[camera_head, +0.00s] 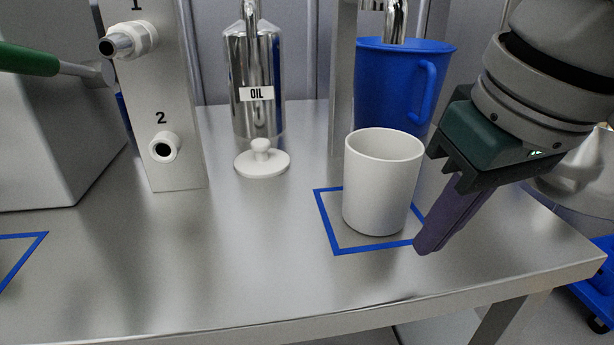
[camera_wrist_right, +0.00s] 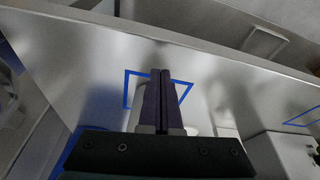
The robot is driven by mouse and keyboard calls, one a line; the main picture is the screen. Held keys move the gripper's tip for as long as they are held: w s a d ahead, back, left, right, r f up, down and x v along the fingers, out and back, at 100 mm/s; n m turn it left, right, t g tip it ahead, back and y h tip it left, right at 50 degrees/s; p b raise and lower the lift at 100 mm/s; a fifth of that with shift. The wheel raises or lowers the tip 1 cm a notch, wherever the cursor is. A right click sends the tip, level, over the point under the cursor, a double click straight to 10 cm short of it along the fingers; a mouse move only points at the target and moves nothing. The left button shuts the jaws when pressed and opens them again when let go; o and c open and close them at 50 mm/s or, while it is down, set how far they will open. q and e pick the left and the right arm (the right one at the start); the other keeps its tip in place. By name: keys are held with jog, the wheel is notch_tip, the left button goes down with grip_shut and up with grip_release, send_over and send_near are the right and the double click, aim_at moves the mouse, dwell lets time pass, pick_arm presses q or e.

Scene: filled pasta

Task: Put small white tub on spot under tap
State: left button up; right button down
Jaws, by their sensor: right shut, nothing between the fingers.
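The small white tub (camera_head: 381,185) stands upright on the table, inside the blue square outline (camera_head: 334,234) that marks a spot. It covers much of that outline. My right gripper (camera_head: 424,248) is just right of the tub, its dark purple fingers shut, empty and pointing down near the outline's right corner. In the right wrist view the shut fingers (camera_wrist_right: 162,74) reach over the blue outline (camera_wrist_right: 127,88), and they hide much of what lies behind them. My left gripper is not in view.
A blue jug (camera_head: 392,85) stands behind the tub beside a metal post (camera_head: 343,80). A metal oil can (camera_head: 255,110) and a white knobbed lid (camera_head: 262,163) are left of it. A panel with numbered nozzles (camera_head: 168,110) stands farther left. The front middle of the table is clear.

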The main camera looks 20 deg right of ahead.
aim_at(393, 207)
jog(key=x, duration=0.3)
jog(key=shift+w+f, duration=0.15)
jog(key=w, duration=0.2)
jog(key=shift+w+d, duration=0.1)
jog(key=shift+w, duration=0.65)
jog(key=shift+w+d, duration=0.1)
jog(key=shift+w+f+b, duration=0.1)
jog(key=shift+w+b, duration=0.25)
jog(key=shift+w, duration=0.1)
jog(key=shift+w+b, duration=0.35)
jog(key=shift+w+d, duration=0.1)
jog(key=shift+w, duration=0.1)
jog(key=shift+r, duration=0.25)
